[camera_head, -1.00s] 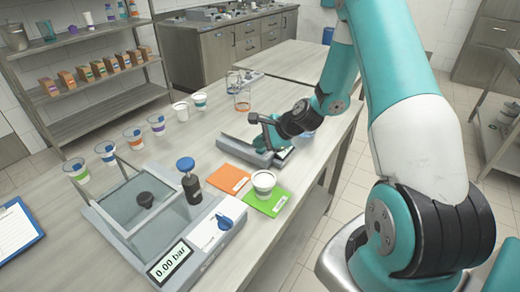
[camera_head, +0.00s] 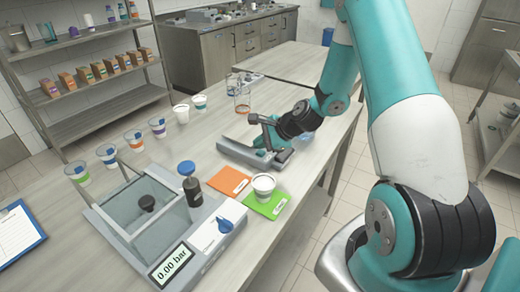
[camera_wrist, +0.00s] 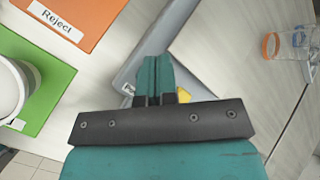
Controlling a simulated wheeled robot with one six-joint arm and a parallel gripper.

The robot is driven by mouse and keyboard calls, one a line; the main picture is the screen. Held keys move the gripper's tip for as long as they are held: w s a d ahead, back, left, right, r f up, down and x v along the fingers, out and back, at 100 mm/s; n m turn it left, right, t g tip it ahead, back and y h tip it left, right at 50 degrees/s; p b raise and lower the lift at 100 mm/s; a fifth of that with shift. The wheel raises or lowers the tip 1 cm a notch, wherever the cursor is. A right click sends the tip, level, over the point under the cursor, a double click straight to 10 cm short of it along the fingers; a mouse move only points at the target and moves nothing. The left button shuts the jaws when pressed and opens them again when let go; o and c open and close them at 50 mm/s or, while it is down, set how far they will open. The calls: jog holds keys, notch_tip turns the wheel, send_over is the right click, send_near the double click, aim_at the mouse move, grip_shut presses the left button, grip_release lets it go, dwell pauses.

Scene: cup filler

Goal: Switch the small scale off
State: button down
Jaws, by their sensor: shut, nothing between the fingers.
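The small scale (camera_head: 232,152) is a low grey device on the table, behind the orange and green cards. My gripper (camera_head: 262,145) is over its right part and hides much of it. In the wrist view, the scale's grey body (camera_wrist: 172,32) runs from the top edge down behind the fingers. My gripper's teal fingers (camera_wrist: 153,62) are together and empty, over the scale. A small yellow part (camera_wrist: 184,95) shows beside the fingers, mostly hidden. I cannot tell whether the fingertips touch the scale. Its switch and display state are not clear.
An orange card (camera_head: 229,180) marked Reject and a green card (camera_head: 270,206) with a white cup (camera_head: 263,186) lie in front of the scale. Several cups and a glass beaker (camera_head: 242,103) stand behind.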

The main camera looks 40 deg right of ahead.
aim_at(261, 153)
notch_tip(261, 153, up, 6)
jog(key=p, duration=0.5)
dwell(0.6)
jog(key=s+a+r+n+g+y, duration=0.15)
jog(key=s+a+r+n, duration=0.25)
jog(key=a+r+n, duration=0.4)
jog(key=s+a+r+n+g, duration=0.3)
jog(key=s+a+r+n, duration=0.25)
jog(key=a, duration=0.45)
jog(key=s+a+r+n+g+h, duration=0.1)
jog(key=s+a+r+n, duration=0.2)
jog(key=s+n, duration=0.3)
jog(key=s+a+r+n+g+h, duration=0.1)
jog(key=s+a+r+n+g, duration=0.1)
jog(key=s+n, duration=0.5)
jog(key=s+a+r, duration=0.1)
jog(key=s+r, duration=0.1)
jog(key=s, duration=0.2)
jog(key=shift+r, duration=0.15)
